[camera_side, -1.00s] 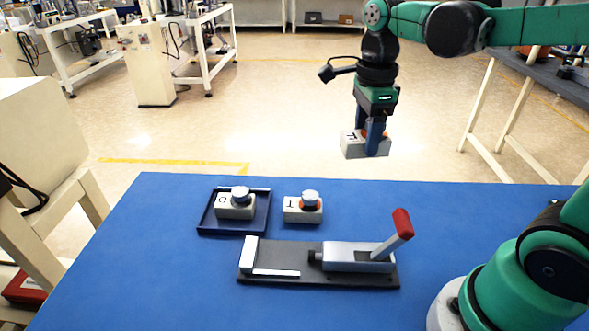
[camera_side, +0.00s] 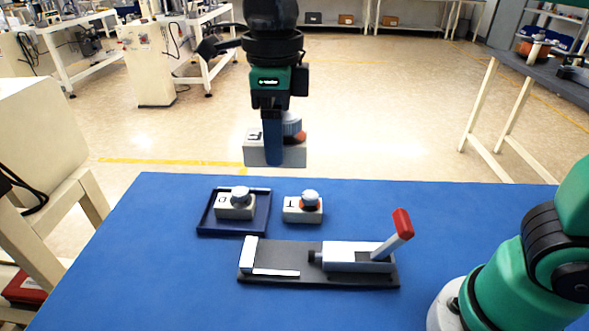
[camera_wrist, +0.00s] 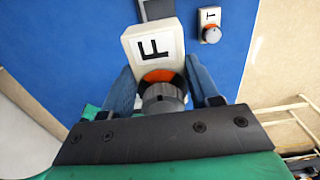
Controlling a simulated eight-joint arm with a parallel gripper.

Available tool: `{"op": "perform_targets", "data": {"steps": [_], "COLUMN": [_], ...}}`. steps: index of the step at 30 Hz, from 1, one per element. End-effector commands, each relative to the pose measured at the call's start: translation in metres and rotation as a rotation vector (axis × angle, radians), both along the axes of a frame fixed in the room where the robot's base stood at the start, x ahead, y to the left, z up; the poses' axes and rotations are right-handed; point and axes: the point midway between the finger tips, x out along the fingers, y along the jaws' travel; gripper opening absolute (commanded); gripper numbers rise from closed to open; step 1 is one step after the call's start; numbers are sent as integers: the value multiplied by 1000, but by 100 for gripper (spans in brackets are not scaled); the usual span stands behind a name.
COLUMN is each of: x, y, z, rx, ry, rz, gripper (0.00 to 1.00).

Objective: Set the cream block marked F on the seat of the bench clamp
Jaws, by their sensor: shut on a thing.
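My gripper (camera_side: 274,150) is shut on the cream block marked F (camera_side: 256,152) and holds it in the air above the far edge of the blue table. In the wrist view the block (camera_wrist: 153,47) shows its black F, with an orange ring and a grey knob between my fingers (camera_wrist: 163,98). The bench clamp (camera_side: 320,280) lies on the table, nearer the side camera than the block. It has a dark base, a white upright end at left, a pale strip on its seat, a silver body and a red-tipped lever (camera_side: 403,223). Its seat is empty.
A cream block marked T (camera_side: 292,215) stands on the table behind the clamp. Another lettered cream block (camera_side: 228,212) sits in a dark blue tray (camera_side: 205,222) at left. The table (camera_side: 480,220) is bare right of the T block.

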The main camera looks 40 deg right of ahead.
Motion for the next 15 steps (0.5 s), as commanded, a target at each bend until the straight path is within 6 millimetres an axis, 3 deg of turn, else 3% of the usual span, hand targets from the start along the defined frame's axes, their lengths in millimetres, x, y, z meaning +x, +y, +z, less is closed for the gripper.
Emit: {"op": "perform_targets", "data": {"steps": [15], "x": [-1], "y": [1], "z": [-114], "rx": [0], "ry": [0], "rz": [-3], "gripper": [0]}}
